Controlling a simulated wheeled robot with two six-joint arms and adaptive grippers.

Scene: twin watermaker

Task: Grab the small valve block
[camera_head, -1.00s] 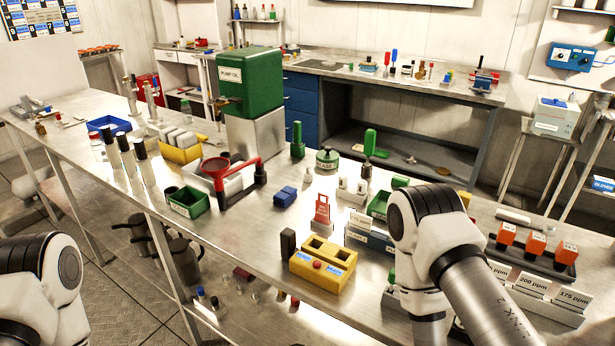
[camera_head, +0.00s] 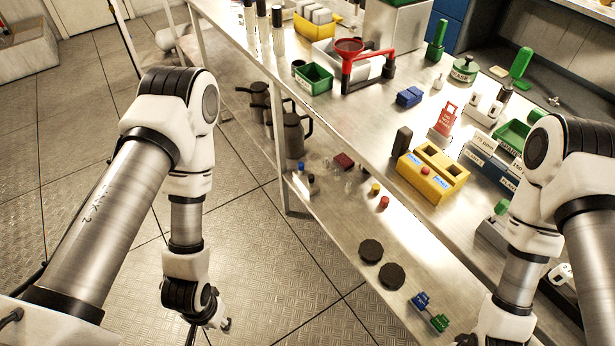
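I cannot tell for sure which piece is the small valve block. A small blue block (camera_head: 409,97) sits on the upper steel tabletop, behind the yellow box. On the lower shelf, near its front end, lie a small blue piece (camera_head: 421,301) and a small green piece (camera_head: 439,322), both with dark detail. My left arm hangs over the floor left of the bench; its gripper (camera_head: 208,322) is at the bottom edge, mostly hidden by the wrist, and apart from all these pieces. My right arm reaches down at the right, and its gripper is below the picture.
A yellow box (camera_head: 431,174) with a red button, a black upright block (camera_head: 401,142) and a red tag stand (camera_head: 444,122) stand on the tabletop. The lower shelf holds two dark discs (camera_head: 371,251), small caps and grey jugs (camera_head: 292,135).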

